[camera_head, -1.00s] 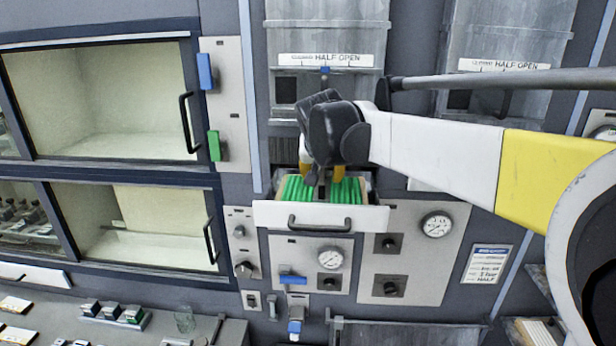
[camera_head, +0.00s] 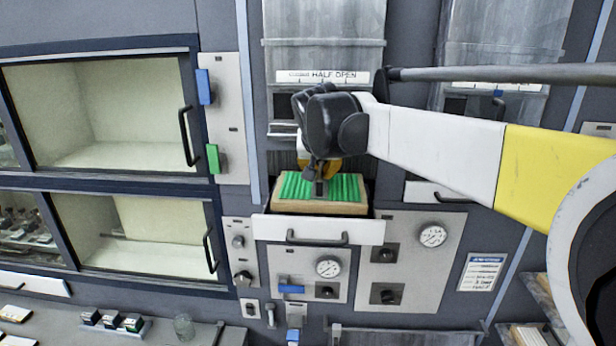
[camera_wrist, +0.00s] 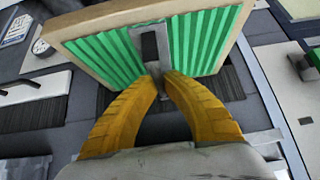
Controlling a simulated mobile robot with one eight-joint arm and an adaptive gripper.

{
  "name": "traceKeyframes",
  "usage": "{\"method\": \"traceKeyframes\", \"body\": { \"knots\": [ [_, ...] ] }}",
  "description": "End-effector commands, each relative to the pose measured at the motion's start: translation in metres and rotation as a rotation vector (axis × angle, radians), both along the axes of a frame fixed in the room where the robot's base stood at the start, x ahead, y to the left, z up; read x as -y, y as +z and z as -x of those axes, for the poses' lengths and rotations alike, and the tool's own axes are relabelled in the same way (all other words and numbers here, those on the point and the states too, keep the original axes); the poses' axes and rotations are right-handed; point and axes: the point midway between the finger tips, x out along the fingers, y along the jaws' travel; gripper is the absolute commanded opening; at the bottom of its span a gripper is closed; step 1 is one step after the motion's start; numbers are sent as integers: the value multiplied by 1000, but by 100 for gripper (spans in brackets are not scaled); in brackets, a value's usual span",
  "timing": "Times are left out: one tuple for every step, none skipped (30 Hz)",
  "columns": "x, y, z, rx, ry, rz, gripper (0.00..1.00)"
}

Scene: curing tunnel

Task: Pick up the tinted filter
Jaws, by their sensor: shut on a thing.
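The tinted filter (camera_head: 345,187) is a flat panel with green pleats in a tan frame and a grey strap across its middle. In the head view it is above the open white-fronted drawer (camera_head: 270,226). My gripper (camera_head: 320,179) is over its middle. In the wrist view my gripper's yellow fingers (camera_wrist: 160,84) are closed together at the grey strap of the filter (camera_wrist: 108,60), which looks tilted there. The fingertips are partly hidden by the strap.
Grey panels with gauges and knobs (camera_head: 328,268) surround the drawer. A grey horizontal bar (camera_head: 520,76) runs above my arm. Glass-fronted cabinets (camera_head: 110,110) stand at left, above a bench (camera_head: 60,335) with small blocks and a glass (camera_head: 184,326).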

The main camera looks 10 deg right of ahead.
Motion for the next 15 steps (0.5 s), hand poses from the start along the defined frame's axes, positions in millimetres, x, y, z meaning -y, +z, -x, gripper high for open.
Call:
{"method": "traceKeyframes", "body": {
  "knots": [
    [0,7,0,0,0,0,0],
    [0,7,0,0,0,0,0],
    [0,6,0,0,0,0,0],
    [0,5,0,0,0,0,0],
    [0,5,0,0,0,0,0],
    [0,5,0,0,0,0,0],
    [0,5,0,0,0,0,0],
    [0,5,0,0,0,0,0],
    [0,5,0,0,0,0,0],
    [0,6,0,0,0,0,0],
    [0,7,0,0,0,0,0],
    [0,9,0,0,0,0,0],
    [0,11,0,0,0,0,0],
    [0,13,0,0,0,0,0],
    [0,16,0,0,0,0,0]
  ]
}}
